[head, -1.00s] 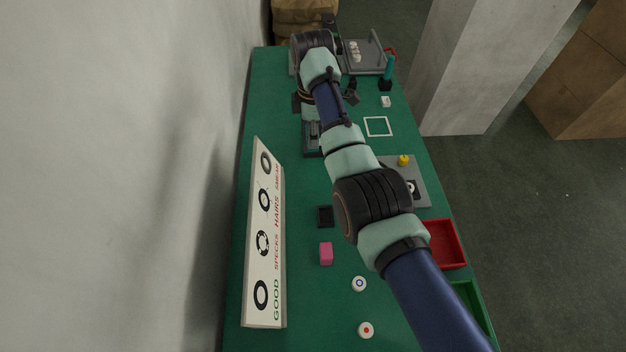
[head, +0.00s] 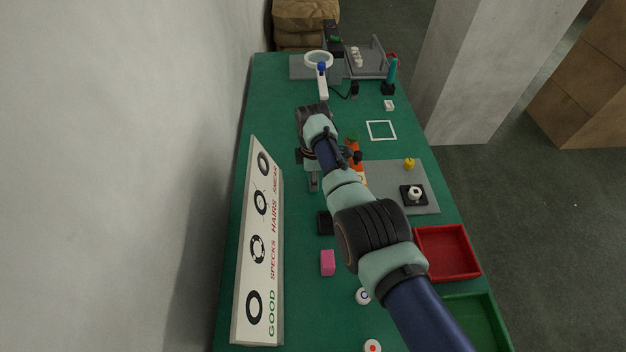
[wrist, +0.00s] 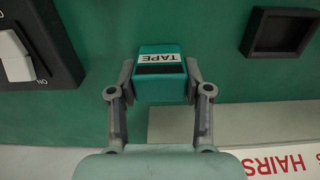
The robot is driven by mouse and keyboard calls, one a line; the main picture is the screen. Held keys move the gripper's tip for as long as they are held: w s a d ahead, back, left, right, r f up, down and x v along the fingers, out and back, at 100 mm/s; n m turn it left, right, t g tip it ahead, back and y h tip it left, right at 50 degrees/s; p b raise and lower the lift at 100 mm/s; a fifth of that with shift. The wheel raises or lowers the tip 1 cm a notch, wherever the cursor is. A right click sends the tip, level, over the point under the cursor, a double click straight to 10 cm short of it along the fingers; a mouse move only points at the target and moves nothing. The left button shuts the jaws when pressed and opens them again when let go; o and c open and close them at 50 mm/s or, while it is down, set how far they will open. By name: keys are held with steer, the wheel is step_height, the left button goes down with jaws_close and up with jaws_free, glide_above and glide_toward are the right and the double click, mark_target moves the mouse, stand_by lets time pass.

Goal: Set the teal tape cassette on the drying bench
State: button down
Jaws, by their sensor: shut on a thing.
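The teal tape cassette (wrist: 160,88), with a white TAPE label, sits between the two grey fingers of my gripper (wrist: 159,92) in the wrist view. The fingers are shut on its sides, and green tabletop shows behind it. In the head view my arm covers the cassette, and my wrist is over the left middle of the green table (head: 290,110), beside the sign board. No surface is legibly marked as the drying bench. A grey railed stand (head: 368,62) with small white pieces is at the far end.
The sign board (head: 262,245) runs along the left edge. A dark square tray (wrist: 283,32) and a switch box (wrist: 30,50) flank the cassette. A ring magnifier (head: 319,60), white square outline (head: 381,121), grey plate (head: 425,180) and red bin (head: 447,253) stand elsewhere.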

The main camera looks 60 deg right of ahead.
steer(key=shift+d+r, duration=0.1)
steer(key=shift+r, duration=0.05)
steer(key=shift+f, duration=0.2)
steer(key=c, duration=0.5)
jaws_free()
steer(key=shift+r, duration=0.1)
step_height(320, 180, up, 12)
steer(key=p, duration=0.4)
steer(key=shift+p, duration=0.3)
steer(key=shift+r, duration=0.15)
